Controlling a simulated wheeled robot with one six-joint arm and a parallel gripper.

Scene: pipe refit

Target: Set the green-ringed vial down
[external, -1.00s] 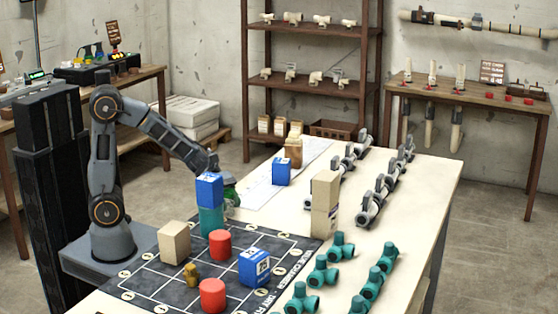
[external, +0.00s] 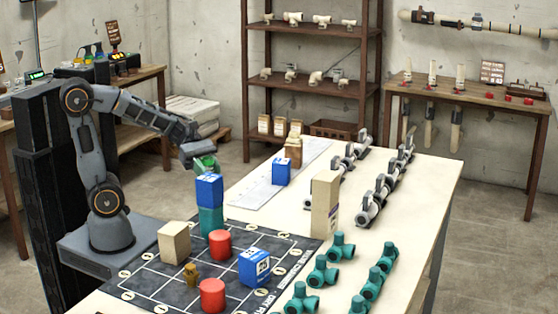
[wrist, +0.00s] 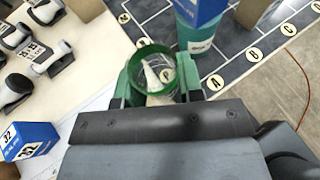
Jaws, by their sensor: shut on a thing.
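My gripper (external: 203,165) is shut on the green-ringed vial (wrist: 152,54), raised above the table near the back left of the dark grid mat (external: 140,291). In the wrist view my gripper (wrist: 158,88) has a green finger on either side of the vial. The vial's green ring faces the camera and its inside looks clear. In the external view the vial is mostly hidden by my gripper; only green shows. A blue box (external: 209,187) on a teal cylinder (external: 212,221) stands just below and in front of my gripper, apart from it.
Red cylinders (external: 220,242), a beige block (external: 174,242), a small brass piece (external: 191,274) and another blue box (external: 254,267) stand on the mat. A tall beige block (external: 325,197) and teal fittings (external: 323,272) are to the right. A pale strip (external: 262,190) lies behind.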

